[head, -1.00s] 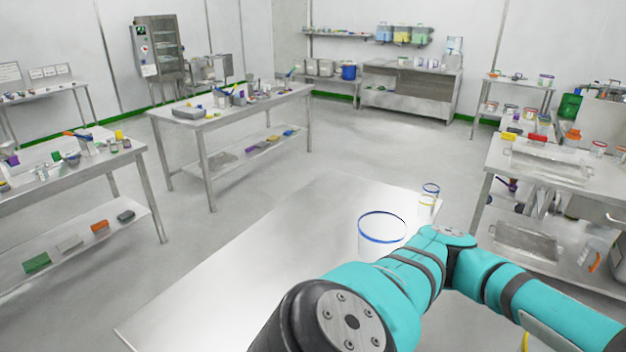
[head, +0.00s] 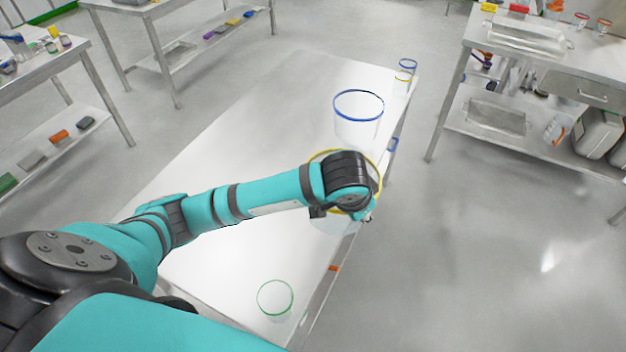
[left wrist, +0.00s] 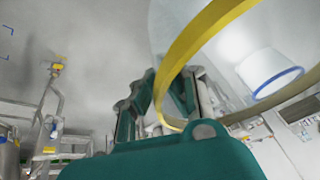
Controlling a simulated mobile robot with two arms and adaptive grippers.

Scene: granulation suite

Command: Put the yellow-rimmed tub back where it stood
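The yellow-rimmed tub (head: 379,180) is a clear, round tub over the right edge of the white-topped table, partly hidden behind my left arm. My left gripper (head: 368,212) is at its rim; the fingers are mostly hidden in the head view. In the left wrist view the yellow rim (left wrist: 205,45) runs between the fingers of my left gripper (left wrist: 168,88), which looks shut on it. I cannot tell whether the tub's base touches the table. My right gripper is not in view.
On the table (head: 230,150), a large blue-rimmed tub (head: 358,125) stands behind and a green-rimmed tub (head: 275,299) in front. Smaller blue-rimmed (head: 407,66) and yellow-rimmed (head: 403,78) containers stand at the far corner. The table's left part is clear. A steel bench (head: 465,50) stands across the aisle.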

